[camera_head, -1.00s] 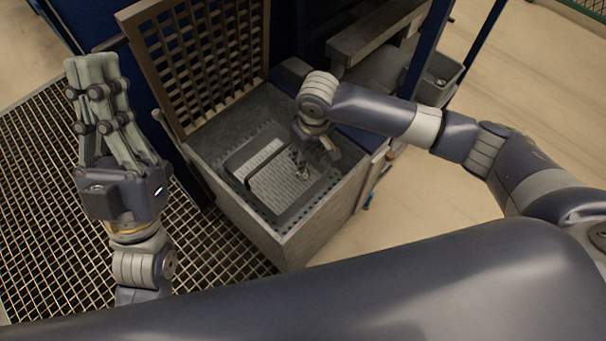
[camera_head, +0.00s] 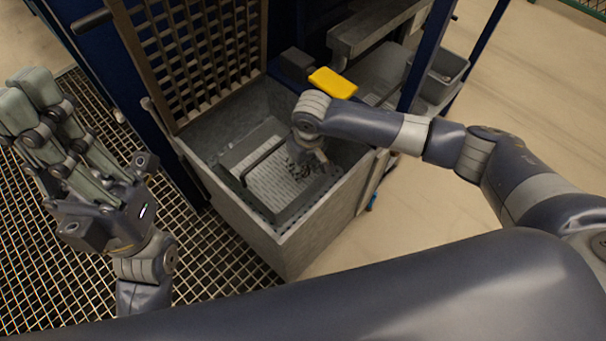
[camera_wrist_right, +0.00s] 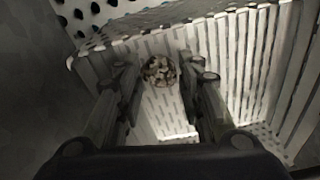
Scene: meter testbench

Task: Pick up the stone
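A small mottled brown and pale stone (camera_wrist_right: 158,70) shows in the right wrist view, near a ribbed light-grey basket or tray wall (camera_wrist_right: 225,50). My right gripper (camera_wrist_right: 162,75) has its two fingers apart, one on each side of the stone in the picture, with visible gaps. In the head view my right gripper (camera_head: 307,160) reaches down into the open grey box (camera_head: 225,205), over a slotted metal tray (camera_head: 268,185). The stone cannot be told apart there. My left gripper (camera_head: 35,110) is raised over the floor grating at the left, away from the box; its finger gap is unclear.
A raised lattice lid (camera_head: 205,55) stands at the back of the box. A yellow block (camera_head: 332,82) lies behind my right wrist. A blue post (camera_head: 425,50) and a grey bin (camera_head: 445,75) stand at the back right. The floor at the right is clear.

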